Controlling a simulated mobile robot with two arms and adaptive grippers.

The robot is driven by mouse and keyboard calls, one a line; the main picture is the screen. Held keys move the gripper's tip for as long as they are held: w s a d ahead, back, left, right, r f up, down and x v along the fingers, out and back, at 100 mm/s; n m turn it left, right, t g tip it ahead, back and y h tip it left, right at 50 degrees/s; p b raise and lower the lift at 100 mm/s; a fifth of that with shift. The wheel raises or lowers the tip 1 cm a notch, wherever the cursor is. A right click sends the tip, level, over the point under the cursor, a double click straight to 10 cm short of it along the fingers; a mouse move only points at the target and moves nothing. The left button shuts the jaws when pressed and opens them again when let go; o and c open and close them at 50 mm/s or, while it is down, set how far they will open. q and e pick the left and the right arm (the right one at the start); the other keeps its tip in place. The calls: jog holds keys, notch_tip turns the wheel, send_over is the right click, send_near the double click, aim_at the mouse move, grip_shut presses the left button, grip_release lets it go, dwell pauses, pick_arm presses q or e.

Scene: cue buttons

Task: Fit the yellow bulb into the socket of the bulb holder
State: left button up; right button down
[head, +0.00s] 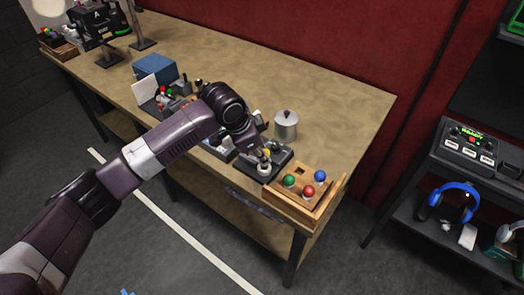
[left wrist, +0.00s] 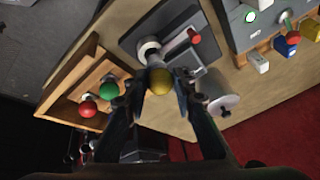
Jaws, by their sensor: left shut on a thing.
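My left gripper (head: 264,151) is shut on the yellow bulb (left wrist: 159,83), with one finger on each side of it. The bulb's metal base points at the white round socket (left wrist: 149,51) of the bulb holder (left wrist: 150,22), a dark block with a red-tipped lever (left wrist: 193,36). Bulb and socket line up closely in the left wrist view; I cannot tell whether the base is inside or just above. In the head view the holder (head: 284,160) lies under the gripper, and the bulb is small there. My right gripper is not in view.
A wooden tray (head: 318,218) right beside the holder holds a green bulb (head: 289,181), a red bulb (head: 307,191) and a blue bulb (head: 320,176), plus an empty square hole. A metal lidded pot (head: 286,126) stands behind the holder. Grey boxes with switches (left wrist: 262,18) are close by.

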pick_arm(q)
jog(key=shift+f+p, duration=0.1)
jog(key=shift+p, duration=0.25)
jog(key=shift+f+p, duration=0.2)
jog(key=shift+p, duration=0.15)
dwell(1.0)
jog(key=shift+p, duration=0.4)
dwell(0.7)
jog(key=shift+f, duration=1.15)
dwell(0.6)
jog(key=o, duration=1)
jog(key=shift+o, duration=0.9)
